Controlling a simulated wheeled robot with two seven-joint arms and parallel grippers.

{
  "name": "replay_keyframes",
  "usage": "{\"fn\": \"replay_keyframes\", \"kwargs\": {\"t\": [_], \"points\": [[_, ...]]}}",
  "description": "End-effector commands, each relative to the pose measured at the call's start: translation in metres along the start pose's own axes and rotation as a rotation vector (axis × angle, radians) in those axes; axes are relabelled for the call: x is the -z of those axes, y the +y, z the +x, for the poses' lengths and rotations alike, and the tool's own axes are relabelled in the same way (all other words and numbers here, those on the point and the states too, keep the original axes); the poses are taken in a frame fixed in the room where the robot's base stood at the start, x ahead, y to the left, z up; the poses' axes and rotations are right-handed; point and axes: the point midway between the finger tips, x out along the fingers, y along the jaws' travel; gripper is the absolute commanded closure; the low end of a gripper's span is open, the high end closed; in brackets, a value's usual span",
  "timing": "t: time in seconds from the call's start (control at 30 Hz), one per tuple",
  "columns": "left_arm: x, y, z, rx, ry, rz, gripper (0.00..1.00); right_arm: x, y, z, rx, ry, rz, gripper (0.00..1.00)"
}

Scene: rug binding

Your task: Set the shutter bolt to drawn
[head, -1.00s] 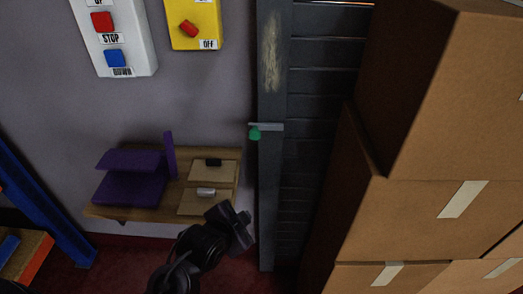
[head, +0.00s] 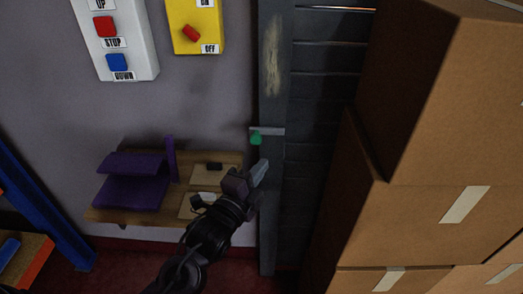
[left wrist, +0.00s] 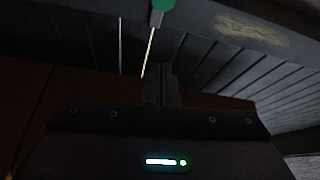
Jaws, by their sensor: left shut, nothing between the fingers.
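The shutter bolt (head: 268,131) is a short grey bar lying across the dark upright rail at the shutter's left edge. Its green knob (head: 256,139) hangs at the bar's left end. In the left wrist view the green knob (left wrist: 163,5) shows at the top edge, with part of the grey bar below it. My left gripper (head: 262,170) is shut and empty, just below and slightly right of the knob, apart from it. Its closed fingers (left wrist: 162,85) also show in the left wrist view. My right gripper is not in view.
The slatted shutter (head: 325,110) is right of the rail. Stacked cardboard boxes (head: 420,220) crowd the right side. A wooden shelf (head: 120,216) with a purple holder (head: 130,190) is on the wall at left. A yellow switch box (head: 190,15) and white button panel (head: 140,50) hang above.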

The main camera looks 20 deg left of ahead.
Motion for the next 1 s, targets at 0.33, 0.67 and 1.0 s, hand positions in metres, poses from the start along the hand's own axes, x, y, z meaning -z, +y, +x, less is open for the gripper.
{"fn": "replay_keyframes", "kwargs": {"t": [0.33,0.67,1.0], "points": [[0.0,-0.004,0.059,0.003,-0.002,-0.003,1.0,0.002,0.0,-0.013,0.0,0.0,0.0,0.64],[-0.02,-0.001,0.09,-0.004,-0.001,0.001,1.0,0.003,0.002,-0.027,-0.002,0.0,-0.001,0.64],[-0.038,0.0,0.084,-0.001,0.0,-0.002,1.0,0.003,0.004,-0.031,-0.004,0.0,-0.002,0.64]]}}
